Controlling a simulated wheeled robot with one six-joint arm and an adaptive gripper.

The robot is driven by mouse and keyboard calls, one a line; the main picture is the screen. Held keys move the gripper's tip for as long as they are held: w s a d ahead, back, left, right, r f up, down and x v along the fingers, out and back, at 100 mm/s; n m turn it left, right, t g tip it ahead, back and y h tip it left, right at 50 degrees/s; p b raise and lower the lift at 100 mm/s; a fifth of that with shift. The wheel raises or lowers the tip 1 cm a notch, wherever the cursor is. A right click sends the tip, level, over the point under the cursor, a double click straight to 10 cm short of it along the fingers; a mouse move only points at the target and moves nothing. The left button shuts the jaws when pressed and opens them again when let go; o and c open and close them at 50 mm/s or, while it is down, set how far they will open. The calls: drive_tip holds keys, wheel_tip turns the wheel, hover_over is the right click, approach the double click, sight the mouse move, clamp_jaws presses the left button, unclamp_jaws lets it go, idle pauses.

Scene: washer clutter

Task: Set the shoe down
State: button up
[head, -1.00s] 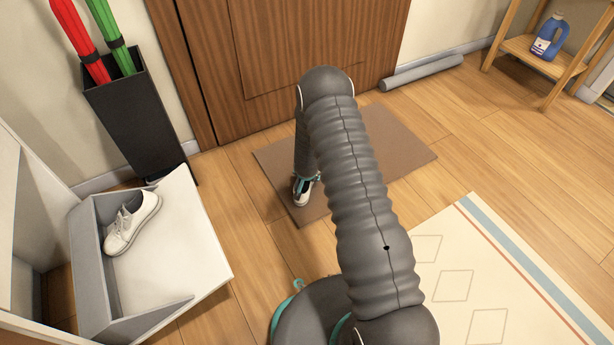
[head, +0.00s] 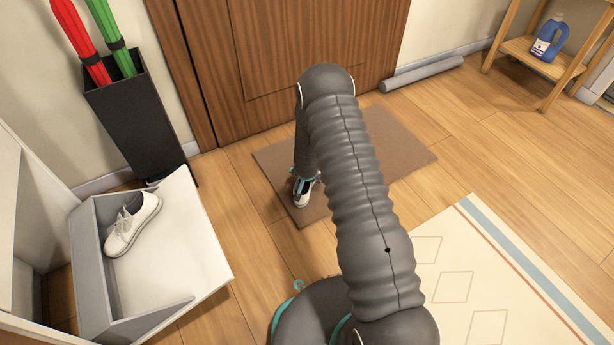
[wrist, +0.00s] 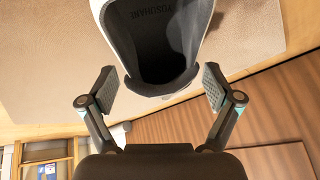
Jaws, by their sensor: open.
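A white shoe (head: 302,197) is on the brown doormat (head: 400,155) in front of the door, mostly hidden behind my arm in the head view. In the wrist view the shoe's dark opening and heel (wrist: 158,88) lie between and just beyond my fingertips. My gripper (wrist: 158,88) is open, with a finger on each side of the heel and a gap on both sides. A second white shoe (head: 132,225) lies in the open grey shoe tray (head: 175,270) at the left.
A black umbrella stand (head: 137,115) with red and green umbrellas stands beside the wooden door (head: 320,40). A patterned rug (head: 470,270) lies at the lower right. A grey roll (head: 422,73) lies by the wall, near a wooden shelf with a blue bottle (head: 550,38).

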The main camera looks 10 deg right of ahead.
drive_tip(key=s+a+r+n+y, duration=0.1)
drive_tip(key=s+r, duration=0.3)
drive_tip(key=r, duration=0.9)
drive_tip(key=s+a+r+n+p, duration=0.1)
drive_tip(key=s+r, duration=0.3)
drive_tip(key=r, duration=0.9)
drive_tip(key=s+a+r+n+y, duration=0.1)
drive_tip(key=s+r, duration=0.4)
drive_tip(key=r, duration=0.7)
drive_tip(key=s+d+r+n, duration=0.1)
drive_tip(key=s+r, duration=0.6)
drive_tip(key=s, duration=0.6)
drive_tip(key=s+d+r+n, duration=0.2)
drive_tip(key=s+r, duration=0.6)
drive_tip(key=s, duration=0.5)
drive_tip(key=shift+s+h, duration=0.4)
drive_tip(key=shift+d+r, duration=0.1)
